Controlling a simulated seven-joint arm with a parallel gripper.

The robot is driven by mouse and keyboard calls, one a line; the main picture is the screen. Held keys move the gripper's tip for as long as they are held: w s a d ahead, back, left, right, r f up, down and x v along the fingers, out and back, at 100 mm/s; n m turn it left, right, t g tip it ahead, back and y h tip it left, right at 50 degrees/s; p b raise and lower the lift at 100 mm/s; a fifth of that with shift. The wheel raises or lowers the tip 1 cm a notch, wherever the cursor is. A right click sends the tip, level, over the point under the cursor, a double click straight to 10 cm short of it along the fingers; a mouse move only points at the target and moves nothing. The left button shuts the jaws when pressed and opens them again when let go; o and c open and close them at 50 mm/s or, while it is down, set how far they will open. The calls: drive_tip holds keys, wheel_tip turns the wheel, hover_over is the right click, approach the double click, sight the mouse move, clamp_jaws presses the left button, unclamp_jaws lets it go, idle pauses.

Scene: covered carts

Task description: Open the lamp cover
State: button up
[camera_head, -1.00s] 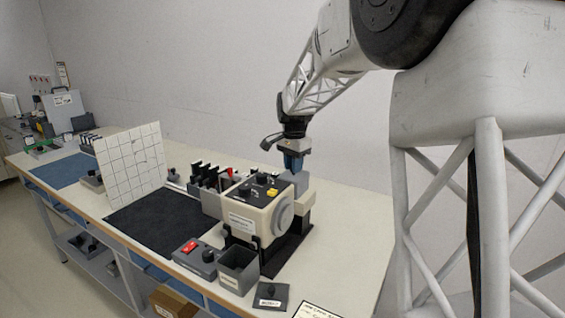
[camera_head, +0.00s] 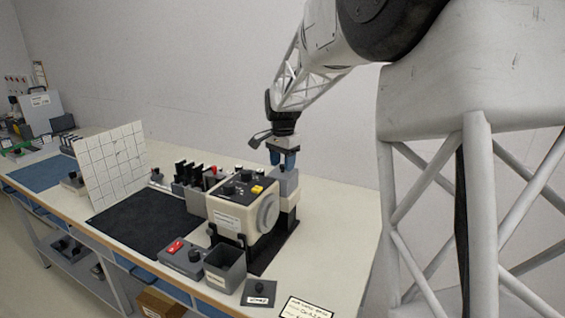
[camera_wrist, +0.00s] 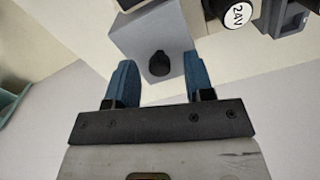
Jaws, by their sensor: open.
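A cream lamp housing (camera_head: 232,215) with a round grey disc on its side stands on the bench. A plain grey box-shaped cover (camera_head: 289,181) with a small black knob rises at its back right; I take this as the lamp cover. It also shows in the wrist view (camera_wrist: 140,37), with the black knob (camera_wrist: 160,64) on it. My gripper (camera_head: 283,160) is above the cover, pointing down. In the wrist view its blue fingers (camera_wrist: 163,80) are open, one on each side of the knob, and nothing is held. I cannot tell the exact height gap.
A grey open bin (camera_head: 225,268), a control box with a red switch (camera_head: 181,254) and a small knobbed plate (camera_head: 260,292) stand in front of the housing. A black mat (camera_head: 148,222) and white grid panel (camera_head: 112,165) are left. A 24V-labelled part (camera_wrist: 237,14) is near the cover.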

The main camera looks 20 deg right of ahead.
drive_tip(key=shift+r, duration=3.9)
drive_tip(key=shift+s, duration=0.1)
drive_tip(key=shift+s+a, duration=0.1)
drive_tip(key=shift+s, duration=0.15)
drive_tip(key=s+a+n+t, duration=0.1)
drive_tip(key=s+a+n, duration=0.2)
drive_tip(key=s, duration=0.9)
drive_tip(key=s+a+n, duration=0.3)
drive_tip(key=s, duration=0.8)
drive_tip(key=s+a+f+n, duration=0.1)
drive_tip(key=s+f+n, duration=0.2)
drive_tip(key=s, duration=0.7)
drive_tip(key=s+a+f+n+t, duration=0.1)
drive_tip(key=s+f+n, duration=0.1)
drive_tip(key=s+f, duration=0.4)
drive_tip(key=s, duration=0.5)
drive_tip(key=shift+s+a+f+n+t, duration=0.2)
drive_tip(key=shift+a+n+t, duration=0.1)
drive_tip(key=shift+n, duration=0.1)
